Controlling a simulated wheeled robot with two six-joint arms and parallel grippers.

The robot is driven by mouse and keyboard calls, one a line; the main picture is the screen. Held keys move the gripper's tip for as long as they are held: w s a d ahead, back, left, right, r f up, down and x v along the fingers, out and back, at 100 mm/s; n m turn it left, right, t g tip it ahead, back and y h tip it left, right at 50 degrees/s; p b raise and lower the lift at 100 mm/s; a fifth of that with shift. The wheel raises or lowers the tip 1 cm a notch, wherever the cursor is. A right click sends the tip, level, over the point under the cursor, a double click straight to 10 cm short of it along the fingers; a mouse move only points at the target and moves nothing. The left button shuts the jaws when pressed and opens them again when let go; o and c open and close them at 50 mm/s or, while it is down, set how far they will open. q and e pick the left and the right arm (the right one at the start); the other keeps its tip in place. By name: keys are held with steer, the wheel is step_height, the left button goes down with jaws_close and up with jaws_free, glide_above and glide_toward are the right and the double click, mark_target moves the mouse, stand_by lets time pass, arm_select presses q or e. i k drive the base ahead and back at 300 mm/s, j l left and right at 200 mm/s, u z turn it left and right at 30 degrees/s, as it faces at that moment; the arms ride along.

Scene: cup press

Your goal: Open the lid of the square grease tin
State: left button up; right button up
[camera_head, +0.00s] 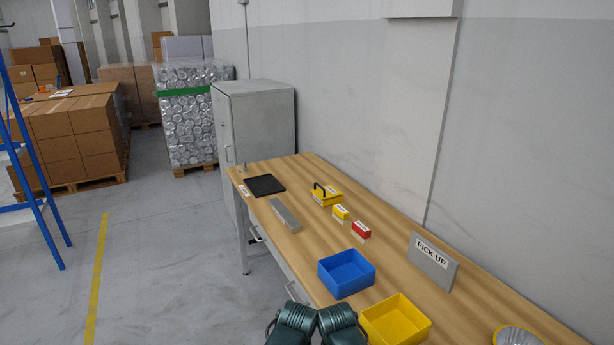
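I cannot make out any tin plainly marked as the square grease tin. On the wooden table stands a yellow box with a black handle (328,196). Close to it are a small yellow box with a pale label (340,212) and a small red box with a pale label (361,230). A round yellow-rimmed container (517,337) is cut off at the bottom right. Two dark green ridged parts of my own arms show at the bottom edge, in front of the table. No gripper fingers show, and neither part touches a box.
A blue open bin (346,262) and a yellow open bin (421,317) stand on the table (474,302). A "PICK UP" sign (433,262), a grey bar (284,215) and a black mat (264,185) are also there. A wall borders the right side.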

mark_target(327, 188)
steer(key=i+j, duration=0.95)
steer(key=j, duration=0.25)
steer(key=i+j+z, duration=0.1)
steer(key=i+j, duration=0.85)
steer(key=j, duration=0.25)
steer(key=z, duration=1.65)
